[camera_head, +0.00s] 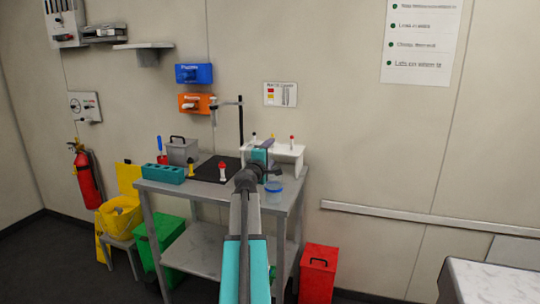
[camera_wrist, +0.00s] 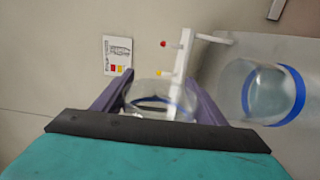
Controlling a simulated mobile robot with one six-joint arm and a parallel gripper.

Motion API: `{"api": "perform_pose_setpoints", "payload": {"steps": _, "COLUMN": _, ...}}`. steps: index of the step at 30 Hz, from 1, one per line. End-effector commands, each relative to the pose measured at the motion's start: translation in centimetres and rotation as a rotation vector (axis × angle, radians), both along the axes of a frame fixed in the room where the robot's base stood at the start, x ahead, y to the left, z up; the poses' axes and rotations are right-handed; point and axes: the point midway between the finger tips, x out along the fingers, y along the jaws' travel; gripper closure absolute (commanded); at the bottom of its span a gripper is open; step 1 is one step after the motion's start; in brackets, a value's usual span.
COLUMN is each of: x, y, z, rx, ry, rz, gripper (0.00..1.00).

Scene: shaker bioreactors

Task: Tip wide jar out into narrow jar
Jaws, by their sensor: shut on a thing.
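My gripper (camera_wrist: 155,108) has purple fingers shut on a clear jar with a blue ring (camera_wrist: 150,99), which I take to be the wide jar. Its contents cannot be made out. A second clear jar with a blue ring, taken as the narrow jar (camera_wrist: 270,93), stands on the table to the right in the wrist view, apart from the held one. In the head view this jar (camera_head: 273,192) is at the table's front right, just right of my arm.
A red bin (camera_head: 318,270) is on the floor at right.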

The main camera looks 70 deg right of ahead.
Motion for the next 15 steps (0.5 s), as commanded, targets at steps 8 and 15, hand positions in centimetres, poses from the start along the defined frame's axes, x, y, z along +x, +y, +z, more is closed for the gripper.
{"api": "perform_pose_setpoints", "payload": {"steps": 8, "x": -0.03, "y": 0.0, "z": 0.01, "rx": -0.001, "ry": -0.006, "rz": 0.0, "gripper": 0.66}}
{"api": "perform_pose_setpoints", "payload": {"steps": 15, "x": -0.14, "y": -0.02, "z": -0.03, "rx": 0.002, "ry": -0.029, "rz": 0.0, "gripper": 0.66}}
